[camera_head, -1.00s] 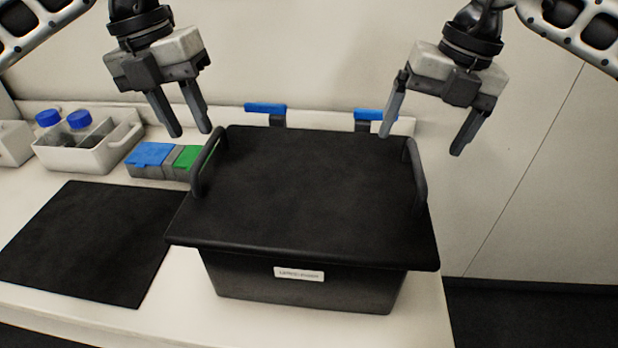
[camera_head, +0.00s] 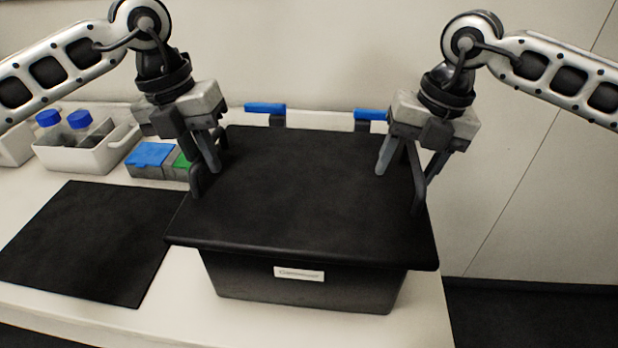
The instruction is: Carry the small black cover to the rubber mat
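The black cover (camera_head: 305,195) lies flat on top of a black box (camera_head: 300,282) with a white label on its front. The black rubber mat (camera_head: 90,243) lies flat on the bench to the left of the box.
A white caddy (camera_head: 95,152) with blue-capped bottles stands at the back left. A blue-lidded box (camera_head: 150,158) and a green-lidded box (camera_head: 183,160) sit between caddy and cover. Two blue-topped clips (camera_head: 265,107) (camera_head: 371,114) stand behind the box. The mat is bare.

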